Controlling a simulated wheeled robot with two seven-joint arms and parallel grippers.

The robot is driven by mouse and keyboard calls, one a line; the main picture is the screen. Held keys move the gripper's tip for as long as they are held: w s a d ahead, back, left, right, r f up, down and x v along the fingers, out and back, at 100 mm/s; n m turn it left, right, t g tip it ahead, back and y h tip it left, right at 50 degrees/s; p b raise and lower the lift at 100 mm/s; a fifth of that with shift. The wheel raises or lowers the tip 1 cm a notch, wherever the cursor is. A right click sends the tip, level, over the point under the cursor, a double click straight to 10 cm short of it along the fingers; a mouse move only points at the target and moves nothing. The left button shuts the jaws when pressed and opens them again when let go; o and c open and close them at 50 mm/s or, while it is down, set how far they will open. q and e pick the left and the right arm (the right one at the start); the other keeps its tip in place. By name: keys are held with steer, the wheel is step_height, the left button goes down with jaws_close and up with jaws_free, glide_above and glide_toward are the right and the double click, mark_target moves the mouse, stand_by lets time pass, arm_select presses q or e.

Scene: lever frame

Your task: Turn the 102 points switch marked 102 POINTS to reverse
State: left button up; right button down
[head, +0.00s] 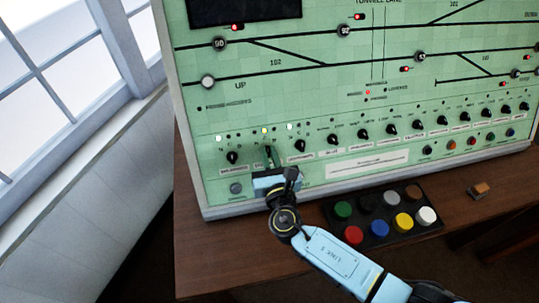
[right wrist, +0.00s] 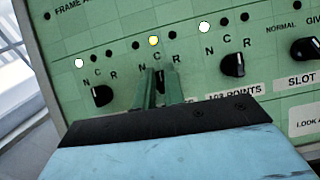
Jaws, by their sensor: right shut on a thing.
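The gripped points switch (right wrist: 160,74) is a small black rotary knob on the green panel, with N, C and R printed above it. It stands just left of the switch labelled 103 POINTS (right wrist: 232,66); its own label is hidden behind my right gripper. The yellow lamp (right wrist: 153,41) above its C is lit. The knob looks roughly upright, though the fingers hide most of it. My right gripper (head: 269,153) is shut on this knob, its two green fingers (right wrist: 160,90) on either side. My left gripper is not in view.
Another points switch (right wrist: 102,95) sits close on the left; it and the 103 switch have white lamps lit at N. A row of black knobs runs right. A box of coloured buttons (head: 332,222) and a small brown block (head: 480,190) lie on the wooden desk (head: 195,235).

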steer(key=m+h+b, duration=0.1)
steer(key=m, duration=0.2)
steer(key=m+h+b, duration=0.1)
steer(key=m+h, duration=0.1)
steer(key=shift+f+m, duration=0.1)
steer(key=shift+m, duration=0.3)
steer(key=shift+m+g+h+b, duration=0.35)
steer(key=shift+m+h, duration=0.35)
steer(key=shift+m, duration=0.65)
steer(key=shift+m+g+h+b, duration=0.3)
steer(key=shift+m+h, duration=0.4)
steer(key=shift+m, duration=0.65)
steer(key=c, duration=1.5)
jaws_free()
steer(key=s, duration=0.4)
steer(key=s+a+r, duration=0.1)
steer(key=s, duration=0.3)
steer(key=s+r, duration=0.1)
steer(key=s, duration=0.4)
steer(key=shift+s+a, duration=0.1)
steer(key=shift+a, duration=0.25)
